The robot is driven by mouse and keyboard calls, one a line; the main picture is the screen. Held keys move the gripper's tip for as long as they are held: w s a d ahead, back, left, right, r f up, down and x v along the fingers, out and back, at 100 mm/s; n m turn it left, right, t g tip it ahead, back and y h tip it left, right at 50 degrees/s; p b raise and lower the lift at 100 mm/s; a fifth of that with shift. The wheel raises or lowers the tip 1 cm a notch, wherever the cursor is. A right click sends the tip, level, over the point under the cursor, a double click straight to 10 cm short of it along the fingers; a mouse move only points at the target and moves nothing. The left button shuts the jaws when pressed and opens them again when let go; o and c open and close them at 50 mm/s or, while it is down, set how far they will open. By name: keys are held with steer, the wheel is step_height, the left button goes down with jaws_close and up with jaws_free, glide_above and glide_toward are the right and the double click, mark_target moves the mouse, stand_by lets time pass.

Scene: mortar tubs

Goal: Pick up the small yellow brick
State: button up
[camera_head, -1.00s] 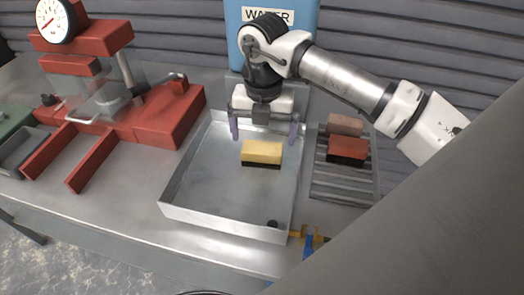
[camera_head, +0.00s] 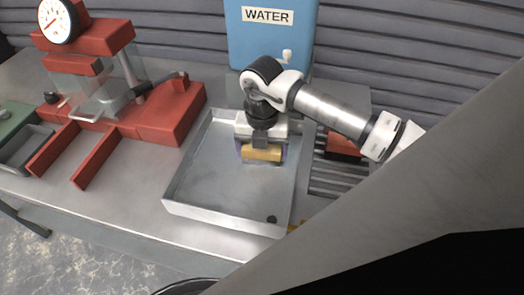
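The small yellow brick (camera_head: 262,155) is in the shallow metal tray (camera_head: 225,211), towards its back right. My gripper (camera_head: 262,151) is directly above and around it, pointing down. One finger is at the brick's left end and one at its right end, with no clear gap at either. The gripper body hides the top and back of the brick. I cannot tell whether the brick is resting on the tray floor or slightly raised.
A blue water container (camera_head: 270,40) stands behind the tray. A red press with a gauge (camera_head: 160,118) is to the left. A red brick (camera_head: 343,144) sits on a slatted rack (camera_head: 330,178) at right, partly hidden by my arm. The tray's front is mostly clear.

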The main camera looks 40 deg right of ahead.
steer(key=c, duration=0.7)
steer(key=shift+c, duration=0.2)
steer(key=shift+r, duration=0.15)
